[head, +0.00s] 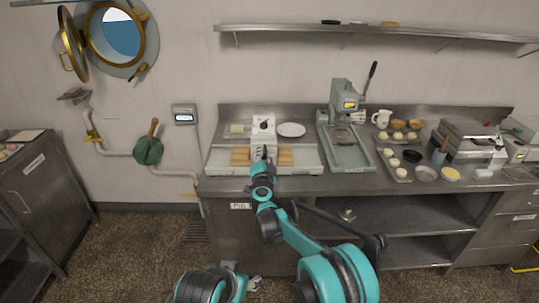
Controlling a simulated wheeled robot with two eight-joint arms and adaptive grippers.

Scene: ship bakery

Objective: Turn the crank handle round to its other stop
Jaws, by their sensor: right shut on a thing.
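A pale machine (264,128) with a dark dial stands on a long tray (219,168) at the front of the steel counter. Brown slabs lie on the tray on both sides of it. My right gripper (264,154) is up against the front of this machine, shut on what looks like its crank handle. The gripper and wrist hide the handle, so its angle cannot be read. My left arm is folded low at the bottom of the view. Its gripper (253,284) shows only as a small grey part near the floor, and its jaws are unclear.
A white plate (291,130) lies behind the tray. A grey-green lever press (344,125) stands to the right, then trays of dough balls (394,164), bowls and a steel appliance (465,143). A wall shelf (380,31) runs above. The floor at left is clear.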

